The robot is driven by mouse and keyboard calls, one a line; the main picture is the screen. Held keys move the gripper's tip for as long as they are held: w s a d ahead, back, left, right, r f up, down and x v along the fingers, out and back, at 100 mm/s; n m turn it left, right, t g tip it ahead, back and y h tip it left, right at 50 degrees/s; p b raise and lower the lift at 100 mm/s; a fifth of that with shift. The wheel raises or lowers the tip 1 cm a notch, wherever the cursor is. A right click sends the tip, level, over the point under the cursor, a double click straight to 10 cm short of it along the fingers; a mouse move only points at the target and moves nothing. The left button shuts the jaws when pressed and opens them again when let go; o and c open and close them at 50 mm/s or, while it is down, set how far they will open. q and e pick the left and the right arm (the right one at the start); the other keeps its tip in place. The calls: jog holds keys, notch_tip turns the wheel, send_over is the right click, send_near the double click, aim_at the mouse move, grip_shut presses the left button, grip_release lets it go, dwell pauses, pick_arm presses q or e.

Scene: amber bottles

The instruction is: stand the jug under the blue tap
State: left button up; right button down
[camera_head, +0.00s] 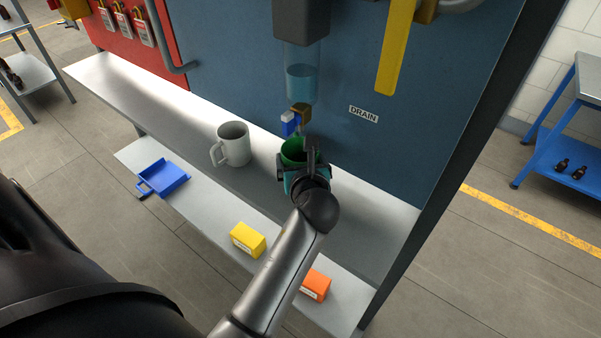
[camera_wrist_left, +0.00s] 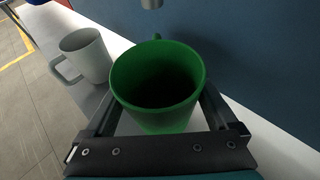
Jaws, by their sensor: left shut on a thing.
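A green jug (camera_head: 294,152), open at the top, is between the fingers of my left gripper (camera_head: 304,172), which is shut on it. In the left wrist view the green jug (camera_wrist_left: 158,88) is upright, its handle on the far side. The blue tap (camera_head: 290,124), with a brass body, hangs below a clear tank and just above the jug's far rim. A metal spout end (camera_wrist_left: 151,4) shows beyond the rim in the left wrist view. Whether the jug's base touches the shelf is hidden. My right gripper is not in view.
A pale grey mug (camera_head: 234,145) stands on the metal shelf (camera_head: 180,117) left of the green jug. A blue tray (camera_head: 163,178), a yellow box (camera_head: 247,239) and an orange box (camera_head: 315,284) are on the lower ledge. A yellow lever (camera_head: 396,48) hangs at the upper right.

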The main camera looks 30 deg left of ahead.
pick_arm(q)
jog(key=f+b, duration=0.1)
jog(key=f, duration=0.3)
jog(key=shift+w+f+b, duration=0.1)
jog(key=shift+w+b, duration=0.1)
jog(key=shift+b, duration=0.1)
jog(key=o, duration=1.2)
jog(key=shift+f, duration=0.1)
